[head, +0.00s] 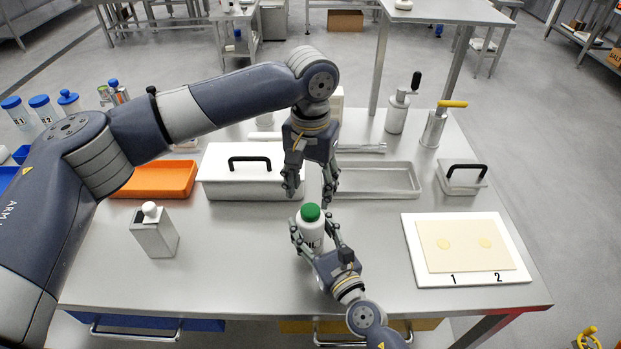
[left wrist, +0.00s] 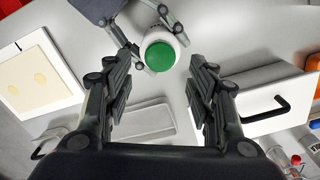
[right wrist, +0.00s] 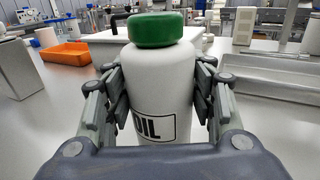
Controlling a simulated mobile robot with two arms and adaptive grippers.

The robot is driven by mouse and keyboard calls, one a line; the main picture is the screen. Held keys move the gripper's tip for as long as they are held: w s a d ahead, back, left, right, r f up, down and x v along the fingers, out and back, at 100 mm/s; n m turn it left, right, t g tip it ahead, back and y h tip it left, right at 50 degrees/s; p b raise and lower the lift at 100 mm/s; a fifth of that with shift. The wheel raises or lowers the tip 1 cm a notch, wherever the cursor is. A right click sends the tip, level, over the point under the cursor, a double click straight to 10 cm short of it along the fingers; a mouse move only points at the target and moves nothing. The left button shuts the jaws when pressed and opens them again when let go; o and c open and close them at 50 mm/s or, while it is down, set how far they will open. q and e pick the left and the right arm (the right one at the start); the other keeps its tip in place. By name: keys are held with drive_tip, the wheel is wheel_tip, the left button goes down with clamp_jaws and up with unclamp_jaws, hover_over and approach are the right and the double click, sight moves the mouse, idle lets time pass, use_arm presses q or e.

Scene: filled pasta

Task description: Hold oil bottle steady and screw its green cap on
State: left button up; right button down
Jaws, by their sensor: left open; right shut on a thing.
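The white oil bottle (head: 311,234) stands upright on the steel table, its label partly showing in the right wrist view (right wrist: 160,95). The green cap (head: 310,212) sits on top of the bottle; it also shows from above in the left wrist view (left wrist: 160,56) and side-on in the right wrist view (right wrist: 156,29). My right gripper (head: 318,240) is shut around the bottle's body from the front. My left gripper (head: 310,198) points down above the cap, open and empty, its fingers apart from the cap. How tightly the cap is seated cannot be told.
A white lidded box (head: 240,185) and an orange tray (head: 160,180) stand behind to the left, a grey tray (head: 375,182) behind to the right. Table between is clear.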

sight(310, 209)
use_arm(q)
drive_tip(key=shift+f, duration=3.1)
drive_tip(key=c, duration=1.1)
drive_tip(key=m, duration=1.1)
drive_tip(key=o, duration=1.2)
